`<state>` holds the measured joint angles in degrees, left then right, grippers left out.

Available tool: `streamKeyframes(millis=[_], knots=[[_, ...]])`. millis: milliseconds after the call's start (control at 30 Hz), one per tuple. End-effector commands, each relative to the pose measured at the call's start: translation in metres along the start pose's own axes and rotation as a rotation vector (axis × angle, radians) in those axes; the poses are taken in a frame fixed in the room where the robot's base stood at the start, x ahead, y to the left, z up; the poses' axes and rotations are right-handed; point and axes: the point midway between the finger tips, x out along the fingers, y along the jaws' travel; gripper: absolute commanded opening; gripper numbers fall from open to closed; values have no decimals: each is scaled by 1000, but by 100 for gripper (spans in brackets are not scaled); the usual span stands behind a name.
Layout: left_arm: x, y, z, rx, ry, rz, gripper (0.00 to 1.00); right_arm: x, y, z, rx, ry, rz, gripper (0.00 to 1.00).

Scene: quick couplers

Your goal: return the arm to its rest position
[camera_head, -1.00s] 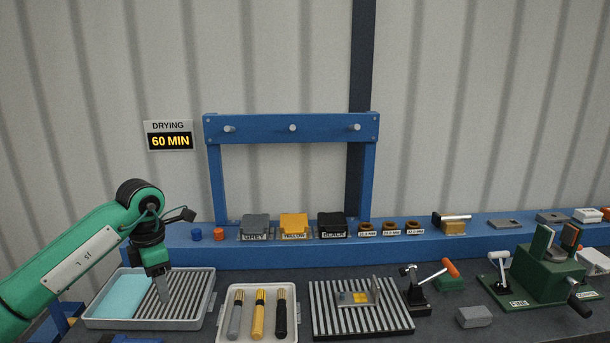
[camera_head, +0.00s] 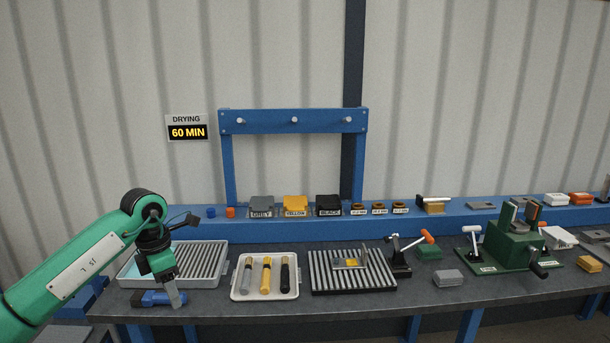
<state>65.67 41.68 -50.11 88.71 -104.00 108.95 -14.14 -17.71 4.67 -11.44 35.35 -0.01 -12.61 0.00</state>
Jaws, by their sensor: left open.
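My left arm is green and comes in from the lower left. Its left gripper (camera_head: 174,292) points down over the front left of the bench, in front of the grey ribbed tray (camera_head: 208,262). The jaws are open and I see nothing held between them. A blue and dark tool (camera_head: 148,299) lies on the bench just left of the fingers; I cannot tell if they touch it. The light-blue pad in the ribbed tray is mostly hidden behind my arm. My right gripper is not in view.
A white tray (camera_head: 243,291) with grey, yellow and black handles lies right of the gripper. Right of it are a slotted plate (camera_head: 325,284), lever clamps and a green vise (camera_head: 506,245). A blue frame (camera_head: 226,170) stands behind. The bench's front edge is close to the gripper.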

Motion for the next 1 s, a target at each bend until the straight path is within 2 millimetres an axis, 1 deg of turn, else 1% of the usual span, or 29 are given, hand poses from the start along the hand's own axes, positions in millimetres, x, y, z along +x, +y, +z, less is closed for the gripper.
streamKeyframes(millis=[33,167,300,367,467,567,600,667,700,767,800,867,900,967,1000], knots=[[10,-3,5,-3,-21,-33,54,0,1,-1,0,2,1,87],[32,-12,21,-18,-94,-122,54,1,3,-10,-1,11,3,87],[60,-23,41,-50,-190,-241,54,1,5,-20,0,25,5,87],[72,-29,50,-74,-238,-300,54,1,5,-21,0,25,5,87],[97,-40,68,-134,-335,-421,54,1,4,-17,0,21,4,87],[128,-52,89,-241,-460,-580,54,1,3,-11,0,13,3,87],[141,-56,98,-301,-518,-652,54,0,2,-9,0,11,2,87],[161,-59,109,-411,-604,-760,54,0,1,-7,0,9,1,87],[175,-59,115,-492,-657,-827,54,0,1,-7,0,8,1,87],[197,-58,121,-625,-735,-922,54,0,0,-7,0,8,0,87],[213,-55,123,-722,-782,-981,54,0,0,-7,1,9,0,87],[239,-49,122,-881,-847,-1062,54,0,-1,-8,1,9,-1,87],[259,-45,118,-994,-885,-1108,54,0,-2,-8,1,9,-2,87],[292,-38,110,-1175,-936,-1169,54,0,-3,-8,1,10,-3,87],[316,-34,101,-1304,-964,-1201,54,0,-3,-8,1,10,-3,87]])
